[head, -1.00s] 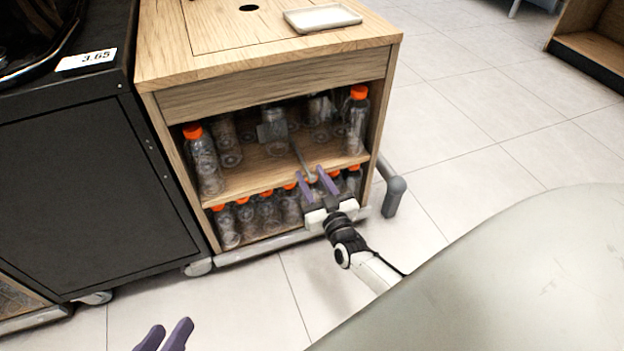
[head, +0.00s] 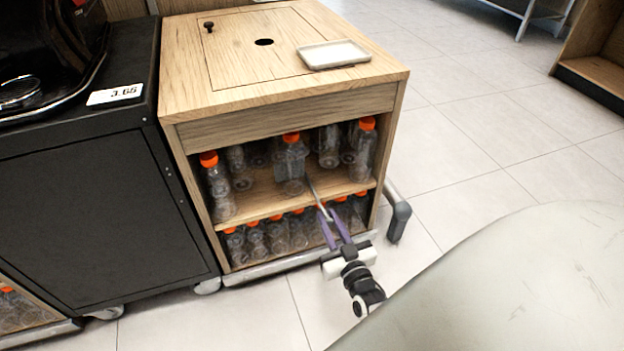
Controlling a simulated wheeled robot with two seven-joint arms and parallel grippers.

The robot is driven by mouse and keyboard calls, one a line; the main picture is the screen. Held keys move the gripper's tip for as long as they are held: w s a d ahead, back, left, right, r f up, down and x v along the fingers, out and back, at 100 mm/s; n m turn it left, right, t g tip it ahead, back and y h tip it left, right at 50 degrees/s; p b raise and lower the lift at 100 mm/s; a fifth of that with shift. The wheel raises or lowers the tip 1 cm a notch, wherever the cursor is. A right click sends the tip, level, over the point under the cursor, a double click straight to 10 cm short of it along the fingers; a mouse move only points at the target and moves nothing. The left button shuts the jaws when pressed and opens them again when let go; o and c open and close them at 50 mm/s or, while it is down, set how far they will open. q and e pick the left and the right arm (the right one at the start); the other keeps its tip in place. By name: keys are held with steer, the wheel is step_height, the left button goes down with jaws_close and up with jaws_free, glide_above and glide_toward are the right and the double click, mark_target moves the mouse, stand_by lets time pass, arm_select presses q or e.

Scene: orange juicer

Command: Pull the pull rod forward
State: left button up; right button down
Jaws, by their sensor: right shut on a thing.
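The pull rod (head: 317,197) is a thin grey bar that slopes down and out of the upper shelf of the wooden cabinet. Its inner end lies by an orange-capped clear bottle (head: 291,168), which stands upright at the front middle of that shelf; the exact contact is unclear. My right gripper (head: 326,217), with purple fingers, is shut on the outer end of the rod, just in front of the cabinet's shelves. My left gripper is out of view.
The wooden cabinet (head: 283,107) holds several more bottles on two shelves. A white tray (head: 333,54) lies on its top. A black cabinet (head: 90,195) stands close on the left. A grey handle (head: 398,220) sticks out at the right. Tiled floor is clear in front.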

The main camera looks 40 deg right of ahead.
steer(key=shift+s+a, duration=0.15)
steer(key=shift+s, duration=0.3)
steer(key=c, duration=1.6)
jaws_free()
steer(key=shift+w, duration=0.1)
steer(key=shift+c, duration=0.2)
